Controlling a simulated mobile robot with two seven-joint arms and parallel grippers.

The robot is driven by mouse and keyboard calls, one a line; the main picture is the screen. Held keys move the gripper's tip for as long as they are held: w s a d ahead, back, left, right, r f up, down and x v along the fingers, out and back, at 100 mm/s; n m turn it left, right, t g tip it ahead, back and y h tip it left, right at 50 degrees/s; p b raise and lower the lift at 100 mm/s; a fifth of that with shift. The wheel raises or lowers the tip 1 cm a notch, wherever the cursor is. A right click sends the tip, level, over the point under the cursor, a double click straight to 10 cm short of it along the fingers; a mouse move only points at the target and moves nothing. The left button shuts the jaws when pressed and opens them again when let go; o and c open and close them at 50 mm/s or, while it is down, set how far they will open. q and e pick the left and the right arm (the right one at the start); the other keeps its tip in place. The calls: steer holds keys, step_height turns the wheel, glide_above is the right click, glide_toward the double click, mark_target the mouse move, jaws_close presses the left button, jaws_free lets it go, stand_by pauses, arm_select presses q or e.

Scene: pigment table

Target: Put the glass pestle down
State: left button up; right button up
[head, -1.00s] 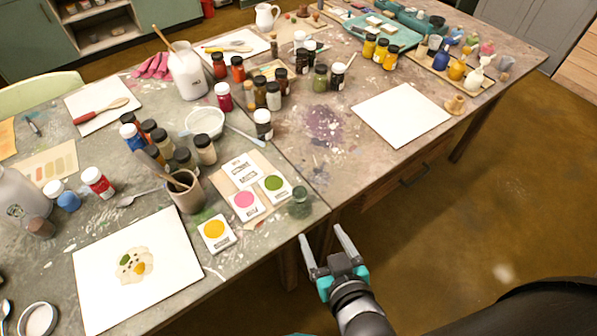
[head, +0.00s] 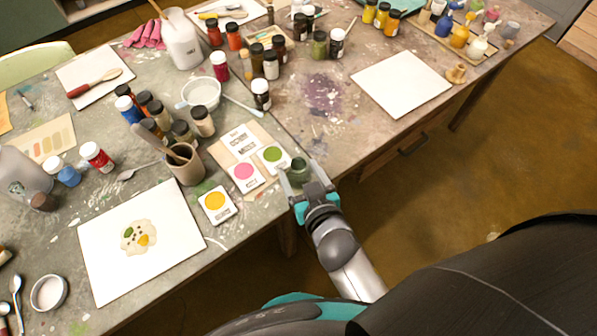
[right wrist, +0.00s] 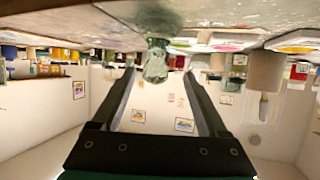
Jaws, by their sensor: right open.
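The glass pestle (head: 299,173) is a small dark green glass piece standing on the table near its front edge, right of the colour cards. My right gripper (head: 301,167) is open, with one finger on each side of it in the head view. In the right wrist view, which is upside down, the pestle (right wrist: 156,62) rests on the tabletop between the fingertips, with a visible gap on both sides. My left gripper is not in view.
Pigment cards in green (head: 271,157), pink (head: 243,175) and yellow (head: 215,204) lie left of the pestle. A brown pot (head: 186,166) with tools stands farther left. A blank white sheet (head: 401,84) lies to the right. Bare table lies behind the pestle.

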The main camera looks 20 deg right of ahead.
steer(key=shift+d+b+x, duration=0.15)
steer(key=shift+b+x, duration=0.15)
steer(key=shift+x, duration=1.2)
steer(key=shift+d+b+x, duration=0.15)
steer(key=shift+b+x, duration=0.1)
steer(key=shift+x, duration=1.3)
jaws_close()
